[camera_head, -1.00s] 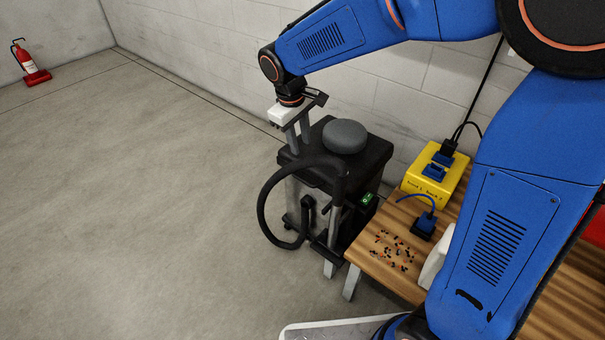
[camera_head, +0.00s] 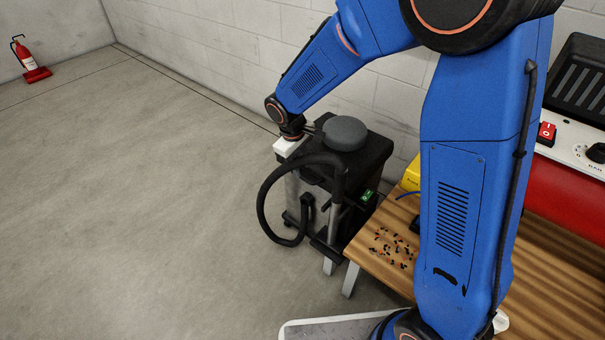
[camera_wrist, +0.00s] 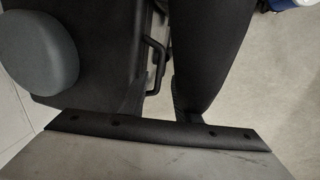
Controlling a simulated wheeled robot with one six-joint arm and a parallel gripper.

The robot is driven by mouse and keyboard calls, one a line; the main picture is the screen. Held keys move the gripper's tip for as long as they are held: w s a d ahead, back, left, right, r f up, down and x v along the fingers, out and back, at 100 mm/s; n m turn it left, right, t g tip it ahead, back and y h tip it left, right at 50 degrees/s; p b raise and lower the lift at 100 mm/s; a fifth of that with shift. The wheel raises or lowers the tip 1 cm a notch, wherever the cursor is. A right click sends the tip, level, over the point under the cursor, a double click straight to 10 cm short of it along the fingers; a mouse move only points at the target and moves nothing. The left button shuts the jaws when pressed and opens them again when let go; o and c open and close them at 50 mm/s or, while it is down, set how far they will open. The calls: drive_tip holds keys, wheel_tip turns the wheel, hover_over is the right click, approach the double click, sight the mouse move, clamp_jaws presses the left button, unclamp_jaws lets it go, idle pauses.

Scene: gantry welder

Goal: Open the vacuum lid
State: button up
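The vacuum (camera_head: 368,165) is a dark box with a thick black hose (camera_head: 265,195) looped at its front and left. Its dark lid lies flat and looks closed, with a grey round knob (camera_head: 345,133) on top. In the wrist view the knob (camera_wrist: 38,50) is at upper left and the hose (camera_wrist: 208,45) at upper centre. A thin black handle bar (camera_wrist: 157,65) shows between them. My gripper (camera_wrist: 157,98) is at the vacuum's left side, low beside the lid's edge. Its dark fingers look apart with floor visible between them; contact cannot be told.
A wooden table (camera_head: 365,258) with small scattered parts (camera_head: 395,245) stands right of the vacuum. A yellow box (camera_head: 411,175) is partly hidden behind my arm. A block wall (camera_head: 215,55) runs behind. The floor at left is clear, with a fire extinguisher (camera_head: 28,62) far off.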

sight(304, 178)
drive_tip(key=shift+w+d+f, duration=0.1)
drive_tip(key=shift+f, duration=0.7)
drive_tip(key=shift+w+d+f, duration=0.15)
drive_tip(key=shift+f, duration=0.6)
drive_tip(key=shift+w+d+f, duration=0.1)
drive_tip(key=shift+f, duration=0.7)
clamp_jaws()
